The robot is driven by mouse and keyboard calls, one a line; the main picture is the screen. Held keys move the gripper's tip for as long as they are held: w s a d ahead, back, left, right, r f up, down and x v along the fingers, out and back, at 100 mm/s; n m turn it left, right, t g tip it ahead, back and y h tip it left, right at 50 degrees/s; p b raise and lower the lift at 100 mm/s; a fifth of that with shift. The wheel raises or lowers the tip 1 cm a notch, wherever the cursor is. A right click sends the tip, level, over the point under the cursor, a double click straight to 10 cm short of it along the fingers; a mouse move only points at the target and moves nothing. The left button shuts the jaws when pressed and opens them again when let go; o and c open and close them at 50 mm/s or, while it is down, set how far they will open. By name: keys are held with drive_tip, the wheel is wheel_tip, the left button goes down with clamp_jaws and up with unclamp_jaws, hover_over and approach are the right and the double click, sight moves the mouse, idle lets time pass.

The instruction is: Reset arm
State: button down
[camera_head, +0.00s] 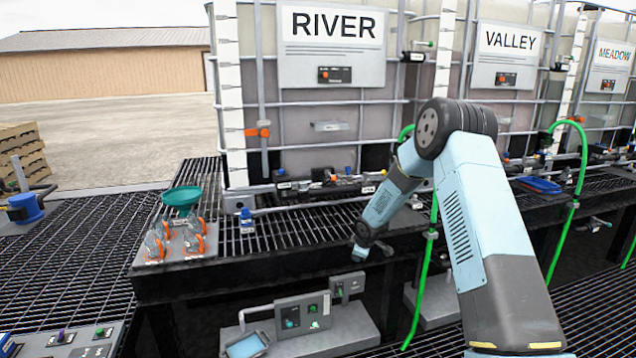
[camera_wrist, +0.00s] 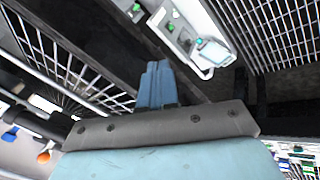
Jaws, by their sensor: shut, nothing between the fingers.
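My arm reaches up from the lower right in the head view and bends down over the front edge of the black grating bench. My gripper (camera_head: 361,252) hangs at the end of the arm, in front of the bench edge and above the grey control boxes. In the wrist view my gripper (camera_wrist: 158,68) shows as two blue fingers pressed together with nothing between them. It touches nothing that I can see.
Tanks labelled RIVER (camera_head: 333,50), VALLEY (camera_head: 507,60) and MEADOW (camera_head: 607,70) stand behind the bench. A green funnel (camera_head: 181,197) and orange-clamped jars (camera_head: 160,240) sit at the bench's left. Green hoses (camera_head: 424,280) hang nearby. A control box (camera_head: 302,315) stands below.

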drive_tip(key=s+d+r+m+h, duration=0.15)
drive_tip(key=s+r, duration=0.25)
drive_tip(key=r, duration=0.5)
drive_tip(key=s+d+r+m, duration=0.2)
drive_tip(key=s+d+r, duration=0.15)
drive_tip(key=r, duration=0.55)
drive_tip(key=s+d+r+m+h, duration=0.1)
drive_tip(key=s+d+r+m, duration=0.15)
drive_tip(key=s+r, duration=0.65)
drive_tip(key=s+d+r+m, duration=0.1)
drive_tip(key=s+r+m, duration=0.2)
drive_tip(key=s+r, duration=0.6)
drive_tip(key=s+r+m+y, duration=0.1)
drive_tip(key=s+m, duration=0.4)
drive_tip(key=s, duration=2.2)
drive_tip(key=shift+s+d+r, duration=0.25)
drive_tip(key=shift+d+r, duration=0.05)
drive_tip(key=shift+r, duration=0.25)
